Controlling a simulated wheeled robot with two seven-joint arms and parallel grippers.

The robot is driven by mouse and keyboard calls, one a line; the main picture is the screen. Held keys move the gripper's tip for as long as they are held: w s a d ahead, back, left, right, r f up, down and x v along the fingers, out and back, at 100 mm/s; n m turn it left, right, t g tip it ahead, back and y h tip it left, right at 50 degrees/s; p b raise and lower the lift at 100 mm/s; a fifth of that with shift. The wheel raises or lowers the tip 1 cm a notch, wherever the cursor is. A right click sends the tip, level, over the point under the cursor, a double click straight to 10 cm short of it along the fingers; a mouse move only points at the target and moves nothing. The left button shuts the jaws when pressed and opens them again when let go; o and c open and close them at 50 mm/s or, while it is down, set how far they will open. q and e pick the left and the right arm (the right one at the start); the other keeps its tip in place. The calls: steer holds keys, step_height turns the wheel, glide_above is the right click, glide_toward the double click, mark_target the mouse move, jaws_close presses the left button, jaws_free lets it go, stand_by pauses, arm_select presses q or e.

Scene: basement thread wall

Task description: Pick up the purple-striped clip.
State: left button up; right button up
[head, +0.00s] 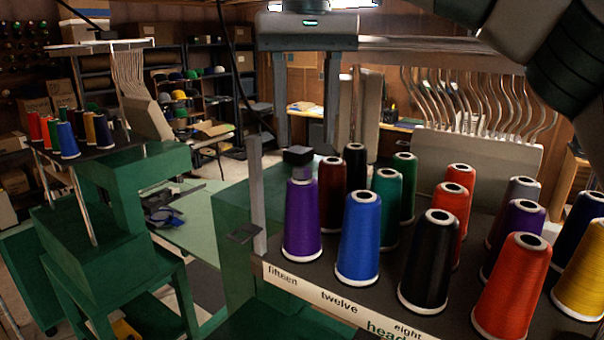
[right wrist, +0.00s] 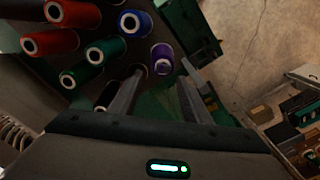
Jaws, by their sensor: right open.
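A small dark block with a purple part under it, the likely purple-striped clip (head: 298,156), shows at the top of the front-left purple thread cone (head: 302,220) in the head view. I cannot tell whether it rests on the cone or is just behind it. The purple cone also shows in the right wrist view (right wrist: 162,54), where I cannot make out the clip. My right gripper (head: 306,146) is open and empty above the back left of the rack, fingers pointing down. Its fingers show apart in the right wrist view (right wrist: 160,80). My left gripper is not in view.
Several thread cones stand close together, including a blue one (head: 358,240) and a black one (head: 430,262). A grey post (head: 257,195) rises at the rack's left corner, beside a small dark plate (head: 243,233). A green machine (head: 130,180) stands further left.

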mark_target(302, 177)
steer(key=shift+f+p, duration=0.35)
steer(key=shift+p, duration=0.1)
steer(key=f, duration=0.1)
steer(key=f+p, duration=0.2)
steer(key=shift+a+f, duration=0.25)
steer(key=shift+f, duration=0.1)
steer(key=shift+w+f, duration=0.1)
steer(key=shift+f, duration=0.25)
steer(key=shift+c, duration=0.6)
jaws_close()
